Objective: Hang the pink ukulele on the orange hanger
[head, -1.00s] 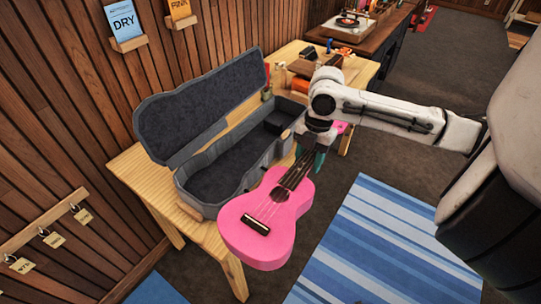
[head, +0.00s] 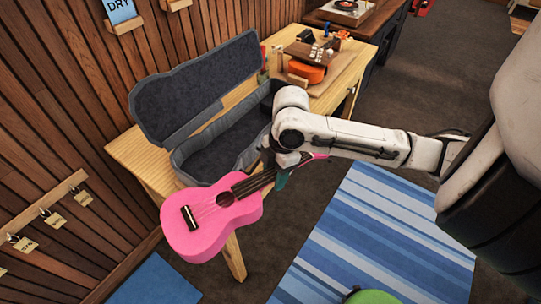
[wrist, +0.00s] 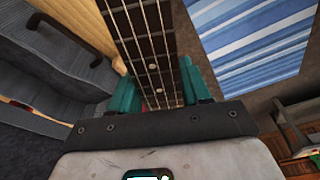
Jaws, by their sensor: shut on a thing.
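The pink ukulele (head: 225,225) hangs in the air in front of the wooden table, body toward the lower left and head toward the right. My gripper (head: 281,176) is shut on its neck, with teal fingers on both sides. In the wrist view the dark fretboard with its strings (wrist: 148,50) runs between the fingers of my gripper (wrist: 160,92). I cannot make out an orange hanger in either current view.
An open grey case (head: 195,90) lies on the wooden table (head: 138,152). An orange instrument (head: 306,72) sits at the table's far end. A rail with several tagged hooks (head: 52,203) is on the left wall. A blue striped rug (head: 385,235) covers floor at right.

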